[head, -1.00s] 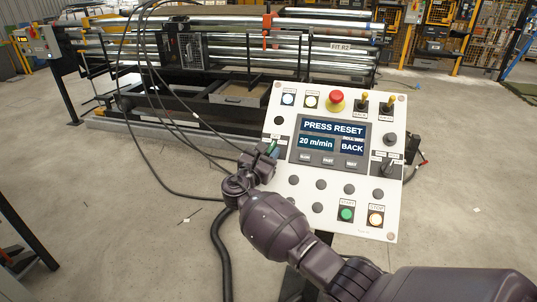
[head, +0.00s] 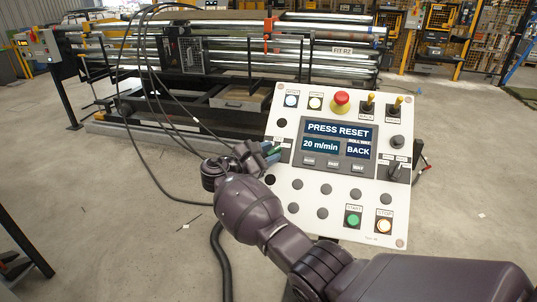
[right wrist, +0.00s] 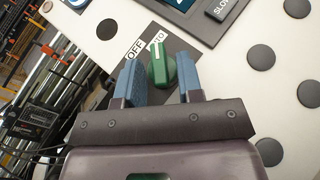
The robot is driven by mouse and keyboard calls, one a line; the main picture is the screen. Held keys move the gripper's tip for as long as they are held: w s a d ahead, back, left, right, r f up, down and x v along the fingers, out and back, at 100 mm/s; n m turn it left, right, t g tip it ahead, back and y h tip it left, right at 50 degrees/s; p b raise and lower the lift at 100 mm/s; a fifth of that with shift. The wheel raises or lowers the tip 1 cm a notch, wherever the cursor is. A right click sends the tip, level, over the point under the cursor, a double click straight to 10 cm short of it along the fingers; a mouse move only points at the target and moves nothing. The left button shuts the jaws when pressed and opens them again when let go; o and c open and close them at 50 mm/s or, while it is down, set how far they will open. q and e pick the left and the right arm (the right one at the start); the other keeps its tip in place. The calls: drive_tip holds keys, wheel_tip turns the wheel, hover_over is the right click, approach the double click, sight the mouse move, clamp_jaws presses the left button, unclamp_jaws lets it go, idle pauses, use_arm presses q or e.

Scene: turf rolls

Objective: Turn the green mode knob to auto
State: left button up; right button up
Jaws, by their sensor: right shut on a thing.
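The green mode knob (right wrist: 162,66) sits on a dark label plate at the left edge of the white control panel (head: 300,228). My right gripper (right wrist: 160,72) has its blue fingers on either side of the knob and is shut on it. The knob's white mark points up toward the partly covered label ending in "TO" (right wrist: 157,39), with the "OFF" label (right wrist: 134,50) to its left. In the head view the right gripper (head: 270,150) reaches the panel from below left and mostly hides the knob. My left gripper is out of view.
The panel carries a red emergency button (head: 341,97), a display (head: 337,139) reading "PRESS RESET" and "20 m/min", a green START button (head: 353,220) and a lit STOP button (head: 384,226). Black cables hang left of my wrist. A roller machine (head: 220,65) stands behind.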

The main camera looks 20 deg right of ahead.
drive_tip(key=shift+d, duration=0.1)
drive_tip(key=o, duration=0.6)
drive_tip(key=v, duration=1)
drive_tip(key=shift+a+r+p, duration=0.1)
drive_tip(key=shift+a+p, duration=0.2)
drive_tip(key=shift+a, duration=0.1)
